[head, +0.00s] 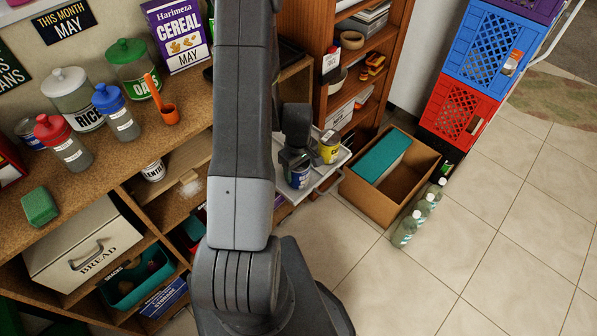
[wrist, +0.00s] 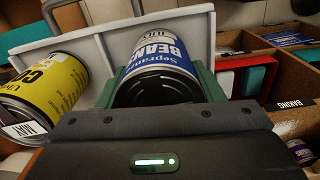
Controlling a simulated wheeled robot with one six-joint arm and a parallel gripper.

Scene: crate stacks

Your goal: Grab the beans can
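The beans can (wrist: 165,62) has a blue and white label reading BEANS and a dark end facing the wrist camera. In the head view the blue can (head: 299,178) is on the white tray (head: 327,174), partly hidden under my gripper (head: 297,160). In the wrist view the green fingers of my gripper (wrist: 163,85) stand on either side of the can, close to its sides. I cannot tell whether they press on it. A yellow can (head: 328,147) stands beside it on the tray, and it shows at the left in the wrist view (wrist: 50,85).
A cardboard box (head: 412,172) with a teal item stands right of the tray, with clear bottles (head: 405,229) beside it. A wooden shelf (head: 322,60) rises behind. The counter (head: 105,165) with jars is at left. Tiled floor at right is free.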

